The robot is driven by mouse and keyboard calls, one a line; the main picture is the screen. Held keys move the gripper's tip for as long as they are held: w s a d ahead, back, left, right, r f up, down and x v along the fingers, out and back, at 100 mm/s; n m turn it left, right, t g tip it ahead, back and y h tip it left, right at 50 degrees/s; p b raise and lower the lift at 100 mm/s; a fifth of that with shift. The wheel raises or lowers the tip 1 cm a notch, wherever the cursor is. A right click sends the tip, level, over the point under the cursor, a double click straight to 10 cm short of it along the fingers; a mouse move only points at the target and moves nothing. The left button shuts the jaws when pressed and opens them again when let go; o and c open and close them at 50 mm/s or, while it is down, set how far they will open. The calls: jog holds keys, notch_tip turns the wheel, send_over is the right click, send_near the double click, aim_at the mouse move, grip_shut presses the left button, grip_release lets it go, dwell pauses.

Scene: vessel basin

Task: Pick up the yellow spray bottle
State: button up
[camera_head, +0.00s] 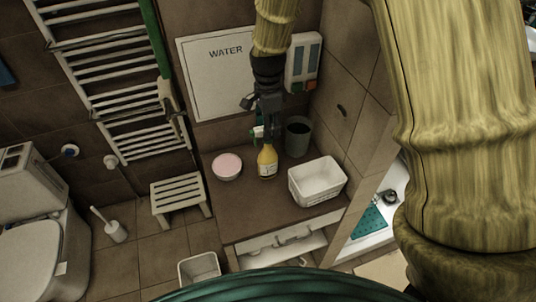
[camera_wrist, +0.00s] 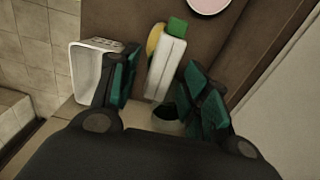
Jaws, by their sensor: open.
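The yellow spray bottle (camera_head: 267,162) stands upright on the brown ledge in the head view, with its green and white spray head at the top. My gripper (camera_head: 266,118) is above the bottle, pointing down, and partly overlaps the spray head. In the wrist view my gripper (camera_wrist: 162,82) is open, with dark green-padded fingers to the left and right. The white and green spray head shows between them, and a bit of the yellow bottle (camera_wrist: 153,38) shows behind it. I cannot tell whether a finger touches the bottle.
A pink-topped bowl (camera_head: 227,166) is left of the bottle. A white basket (camera_head: 317,182) is to its right, and a grey cup (camera_head: 298,137) is behind right. The ledge (camera_head: 262,208) is bare in front. A wall panel marked WATER (camera_head: 215,80) is behind my arm.

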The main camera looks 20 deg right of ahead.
jog(key=shift+f, duration=0.45)
grip_shut()
jog(key=shift+r, duration=0.15)
